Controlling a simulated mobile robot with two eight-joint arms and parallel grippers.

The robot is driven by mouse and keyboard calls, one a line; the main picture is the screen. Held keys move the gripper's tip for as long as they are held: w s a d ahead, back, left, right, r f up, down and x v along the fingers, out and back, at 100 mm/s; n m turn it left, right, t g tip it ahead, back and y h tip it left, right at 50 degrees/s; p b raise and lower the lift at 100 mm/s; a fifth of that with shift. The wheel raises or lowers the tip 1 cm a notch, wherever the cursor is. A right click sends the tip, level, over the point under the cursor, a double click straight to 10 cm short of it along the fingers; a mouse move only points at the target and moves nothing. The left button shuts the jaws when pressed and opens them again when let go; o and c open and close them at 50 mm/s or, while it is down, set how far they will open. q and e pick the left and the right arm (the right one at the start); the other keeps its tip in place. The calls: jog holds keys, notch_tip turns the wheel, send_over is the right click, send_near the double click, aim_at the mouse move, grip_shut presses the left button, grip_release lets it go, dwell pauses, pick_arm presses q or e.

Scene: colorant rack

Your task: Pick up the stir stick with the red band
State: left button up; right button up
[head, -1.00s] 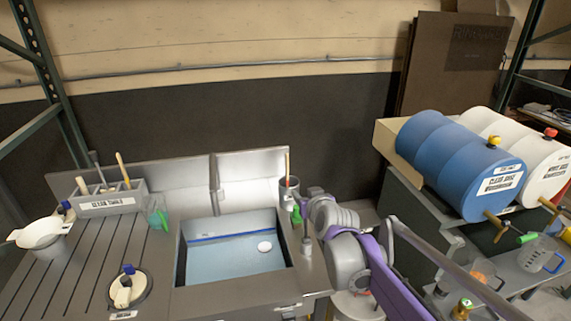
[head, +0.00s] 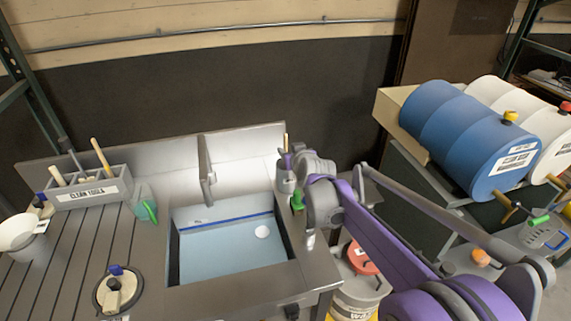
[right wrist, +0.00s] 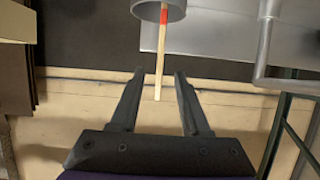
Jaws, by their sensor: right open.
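The stir stick with the red band (right wrist: 160,68) stands in a grey cup (right wrist: 159,11) and shows between the fingers of my right gripper (right wrist: 159,76) in the right wrist view. The gripper is open, with one finger on each side of the pale stick and a gap on both sides. The red band is close to the cup's rim. In the head view the stick's pale top (head: 285,141) rises beside the sink, and my right wrist hides much of the cup. My left gripper is not in view.
The sink (head: 290,235) lies left of my right arm. A green-capped bottle (head: 297,202) stands close to the cup. A clean tools box (head: 95,191) with several tools is at the far left.

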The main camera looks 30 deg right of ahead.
aim_at(286, 147)
jog(key=x, duration=0.5)
jog(key=shift+d+r, duration=0.1)
jog(key=shift+s, duration=0.1)
jog(key=shift+c, duration=0.2)
grip_shut()
dwell(1.0)
